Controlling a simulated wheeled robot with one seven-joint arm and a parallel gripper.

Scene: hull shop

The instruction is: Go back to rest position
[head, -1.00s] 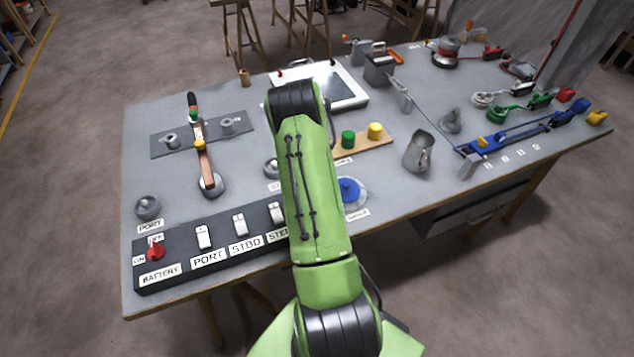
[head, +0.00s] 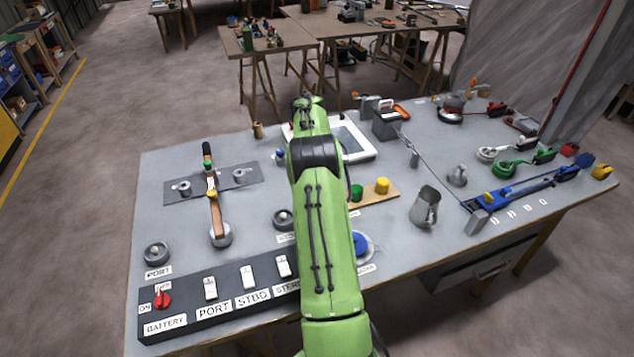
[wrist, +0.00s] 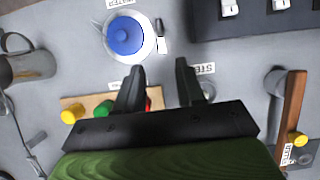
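My green arm reaches forward over the grey workbench (head: 160,215) in the head view, and it hides my gripper there. In the wrist view my gripper (wrist: 160,78) shows two dark fingers spread apart with nothing between them. It is above the bench top, between the round blue knob (wrist: 124,36) and the lever with the wooden handle (wrist: 290,110). Part of the wooden strip (wrist: 75,105) with its coloured pegs lies behind the gripper.
A black switch panel (head: 215,324) with a red battery switch (head: 161,299) runs along the near left edge. A grey metal jug (head: 424,207) stands right of my arm. Blue rope gear (head: 515,193) lies at the right. Open floor (head: 110,110) shows at the left.

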